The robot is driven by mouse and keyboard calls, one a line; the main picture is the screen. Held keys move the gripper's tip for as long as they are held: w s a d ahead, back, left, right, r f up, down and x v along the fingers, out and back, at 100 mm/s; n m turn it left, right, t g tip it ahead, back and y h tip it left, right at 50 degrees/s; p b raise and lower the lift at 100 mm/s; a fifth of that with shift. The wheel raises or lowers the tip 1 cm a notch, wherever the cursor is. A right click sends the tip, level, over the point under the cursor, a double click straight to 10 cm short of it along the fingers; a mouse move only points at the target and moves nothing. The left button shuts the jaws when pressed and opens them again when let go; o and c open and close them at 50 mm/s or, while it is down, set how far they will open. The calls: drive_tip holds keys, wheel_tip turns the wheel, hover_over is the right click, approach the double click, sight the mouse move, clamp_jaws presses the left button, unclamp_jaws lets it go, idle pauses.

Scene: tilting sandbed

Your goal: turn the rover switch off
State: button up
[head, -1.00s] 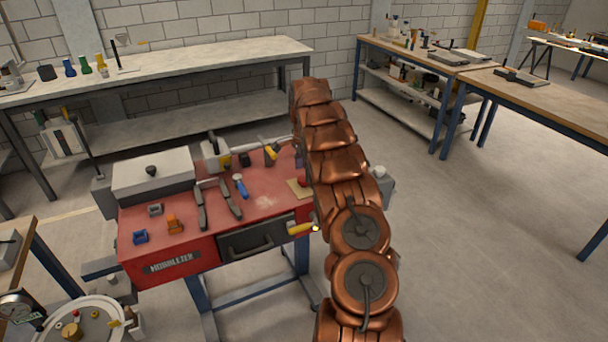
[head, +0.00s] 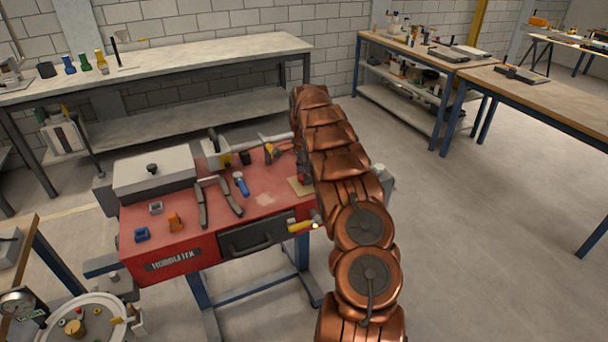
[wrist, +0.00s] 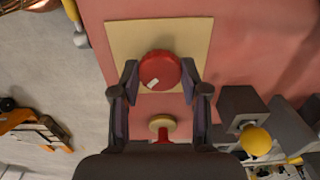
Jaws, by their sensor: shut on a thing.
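A round red knob (wrist: 160,71) stands on a square beige plate (wrist: 120,38) on the red bench top. My gripper (wrist: 160,75) has one finger on each side of the red knob and is shut on it. A small white mark shows on the knob's face. Whether this knob is the rover switch, I cannot tell, as no label can be read. In the head view the beige plate (head: 300,187) is at the bench's right end, and my arm partly covers it and the gripper. A smaller cream-topped knob with a red stem (wrist: 162,124) shows between my fingers.
A grey block with a yellow ball (wrist: 256,140) stands right of my gripper in the wrist view.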

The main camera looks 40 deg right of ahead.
drive_tip(key=c, duration=0.3)
drive_tip(key=shift+f+b, duration=0.1)
drive_tip(key=shift+b, duration=0.4)
drive_tip(key=shift+a+n+b, duration=0.1)
drive_tip(key=shift+n+b, duration=0.2)
drive_tip(key=shift+n, duration=0.1)
drive_tip(key=shift+f+n+b, duration=0.15)
drive_tip(key=shift+n+b, duration=0.75)
drive_tip(key=shift+b, duration=0.25)
drive_tip(key=n+b, duration=0.2)
drive_tip(key=n, duration=0.2)
drive_tip(key=shift+b, duration=0.35)
drive_tip(key=n+b, duration=0.1)
drive_tip(key=n, duration=0.4)
drive_tip(key=shift+n, duration=0.4)
drive_tip(key=n, duration=0.5)
drive_tip(key=shift+r+b, duration=0.25)
drive_tip(key=shift+b, duration=0.1)
drive_tip(key=shift+n, duration=0.4)
